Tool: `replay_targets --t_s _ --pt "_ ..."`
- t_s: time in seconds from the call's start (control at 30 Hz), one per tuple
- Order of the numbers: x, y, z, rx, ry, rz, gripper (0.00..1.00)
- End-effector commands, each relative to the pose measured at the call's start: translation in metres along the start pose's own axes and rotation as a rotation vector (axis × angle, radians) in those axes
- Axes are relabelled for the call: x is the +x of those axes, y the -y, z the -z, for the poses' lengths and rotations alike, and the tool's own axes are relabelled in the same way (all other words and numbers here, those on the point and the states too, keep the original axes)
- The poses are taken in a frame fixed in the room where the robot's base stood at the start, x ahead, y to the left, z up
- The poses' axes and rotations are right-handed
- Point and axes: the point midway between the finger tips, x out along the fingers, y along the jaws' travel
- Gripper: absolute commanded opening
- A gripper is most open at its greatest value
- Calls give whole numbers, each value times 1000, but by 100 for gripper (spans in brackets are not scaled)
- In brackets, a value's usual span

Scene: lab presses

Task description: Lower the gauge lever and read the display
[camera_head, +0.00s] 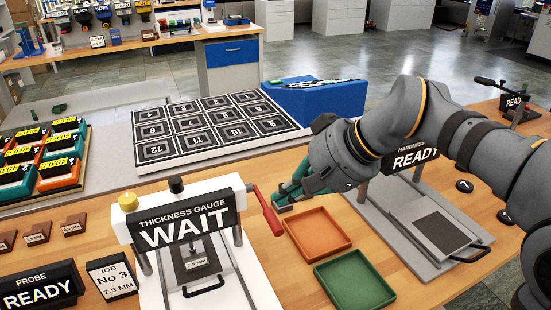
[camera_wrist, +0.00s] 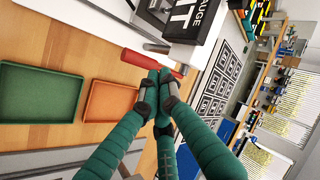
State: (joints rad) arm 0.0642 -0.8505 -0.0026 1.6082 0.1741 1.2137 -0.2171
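The thickness gauge (camera_head: 190,222) stands at the front of the bench, its display reading WAIT. Its red lever (camera_head: 265,211) slopes down along the gauge's right side; it also shows in the wrist view (camera_wrist: 140,62). A plate marked 7.5 MM (camera_head: 196,264) lies under the gauge frame. My gripper (camera_head: 280,199) is just right of the lever. In the wrist view my green fingers (camera_wrist: 160,82) converge with their tips close together at the lever's edge. I cannot tell whether they touch it. Nothing is seen held between them.
An orange tray (camera_head: 318,232) and a green tray (camera_head: 355,281) lie empty right of the gauge. A hardness press (camera_head: 427,225) reading READY stands further right. A probe sign (camera_head: 38,289) and job card (camera_head: 112,278) stand left. A numbered board (camera_head: 147,186) lies behind.

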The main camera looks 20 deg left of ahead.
Motion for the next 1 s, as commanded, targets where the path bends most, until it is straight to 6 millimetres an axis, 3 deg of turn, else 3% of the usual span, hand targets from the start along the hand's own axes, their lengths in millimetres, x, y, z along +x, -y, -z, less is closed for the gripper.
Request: replay_targets --t_s 0.63,0.83,1.0 --pt "-19 10 8 -1 0 0 0" --pt "-50 18 23 -2 0 1 0" --pt "-82 6 7 -3 -3 2 0"
